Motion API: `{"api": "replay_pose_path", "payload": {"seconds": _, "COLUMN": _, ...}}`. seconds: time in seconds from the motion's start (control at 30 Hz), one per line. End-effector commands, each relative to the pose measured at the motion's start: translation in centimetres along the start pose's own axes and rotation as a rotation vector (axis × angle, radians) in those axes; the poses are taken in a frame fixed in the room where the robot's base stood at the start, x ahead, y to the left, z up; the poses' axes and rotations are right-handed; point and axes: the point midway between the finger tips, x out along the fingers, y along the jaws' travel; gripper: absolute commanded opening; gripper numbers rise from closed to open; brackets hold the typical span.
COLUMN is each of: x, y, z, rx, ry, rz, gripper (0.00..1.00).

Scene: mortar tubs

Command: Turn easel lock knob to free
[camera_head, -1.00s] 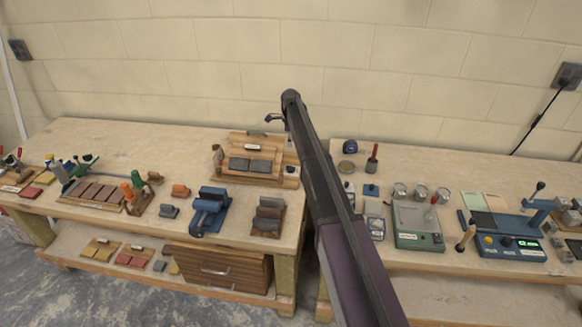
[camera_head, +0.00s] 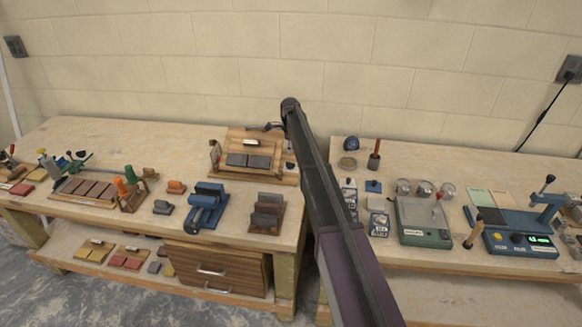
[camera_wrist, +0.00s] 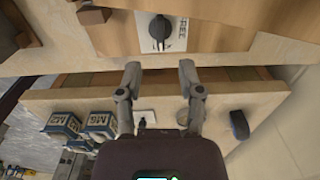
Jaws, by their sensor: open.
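The wooden easel (camera_head: 282,178) stands on the left bench by its right end, with grey tiles on it. Its lock knob (camera_wrist: 160,30) is black, on a white plate (camera_wrist: 147,43) with the word FREE at its right, in the wrist view. The knob's pointer runs roughly up and down in that view; its exact setting is hard to tell. My gripper (camera_wrist: 160,70) is open and empty, its two fingertips apart and short of the knob in the picture. In the head view my gripper (camera_head: 269,127) shows small and dark above the easel, partly hidden by my arm.
Blue labelled boxes (camera_wrist: 62,124) and a dark blue tape measure (camera_wrist: 239,125) sit on the right bench. A gap parts the two benches. Blue (camera_head: 207,207) and brown (camera_head: 266,213) holders stand in front of the easel. The wall is close behind.

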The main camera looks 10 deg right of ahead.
Motion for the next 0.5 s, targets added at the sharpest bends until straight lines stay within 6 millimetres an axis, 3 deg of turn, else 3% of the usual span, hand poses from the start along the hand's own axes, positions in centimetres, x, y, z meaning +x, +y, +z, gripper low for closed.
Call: {"api": "replay_pose_path", "payload": {"seconds": 0.5, "x": 4.4, "y": 0.0, "z": 0.1, "rx": -0.001, "ry": 0.000, "rz": 0.000, "gripper": 0.49}}
